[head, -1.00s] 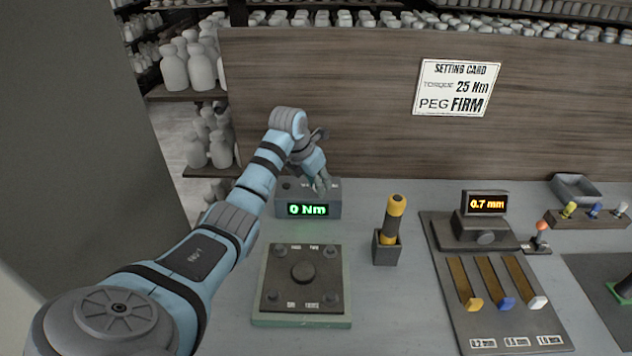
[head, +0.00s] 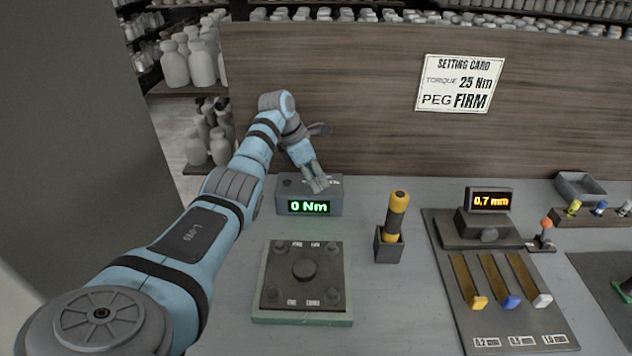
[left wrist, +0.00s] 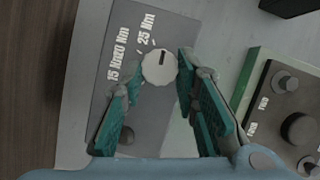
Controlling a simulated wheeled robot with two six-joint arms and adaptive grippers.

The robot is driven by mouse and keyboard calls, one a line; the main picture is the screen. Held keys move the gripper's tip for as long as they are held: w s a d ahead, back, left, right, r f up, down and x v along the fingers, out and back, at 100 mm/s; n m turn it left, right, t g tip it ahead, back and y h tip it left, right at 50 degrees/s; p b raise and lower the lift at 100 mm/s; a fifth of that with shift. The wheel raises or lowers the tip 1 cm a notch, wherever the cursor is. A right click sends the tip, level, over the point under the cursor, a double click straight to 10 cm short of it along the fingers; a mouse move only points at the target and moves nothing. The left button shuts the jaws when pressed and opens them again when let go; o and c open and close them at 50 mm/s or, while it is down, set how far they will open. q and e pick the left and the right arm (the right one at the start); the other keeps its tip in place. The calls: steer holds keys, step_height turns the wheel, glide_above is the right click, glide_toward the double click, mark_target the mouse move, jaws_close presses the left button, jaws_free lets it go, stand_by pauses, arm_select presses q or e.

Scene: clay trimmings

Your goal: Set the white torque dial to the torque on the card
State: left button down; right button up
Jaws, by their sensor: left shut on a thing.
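The setting card (head: 460,84) on the back panel reads torque 25 Nm and peg FIRM. The torque box (head: 335,205) stands at the back of the bench, and its green display (head: 309,207) reads 0 Nm. The white torque dial (left wrist: 158,67) shows on top of the box in the left wrist view, with a dark pointer mark facing the top of the picture. Labels for 15, 20 and 25 Nm lie beside it. My left gripper (head: 317,184) reaches down over the box and is shut on the dial, its fingers on either side. It hides the dial in the head view.
A dark plate with a central knob (head: 304,271) lies in front of the box. A yellow-handled tool (head: 397,212) stands in a holder to its right. Farther right are a slider panel (head: 447,280) and an orange display (head: 490,201) reading 0.7 mm.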

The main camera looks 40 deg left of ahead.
arm_select(q)
steer(key=shift+w+m+g+h+b, duration=0.1)
steer(key=shift+m+g+h+b, duration=0.25)
steer(key=shift+m+b, duration=0.95)
steer(key=c, duration=1.2)
jaws_free()
steer(key=shift+c, duration=0.2)
steer(key=v, duration=1.2)
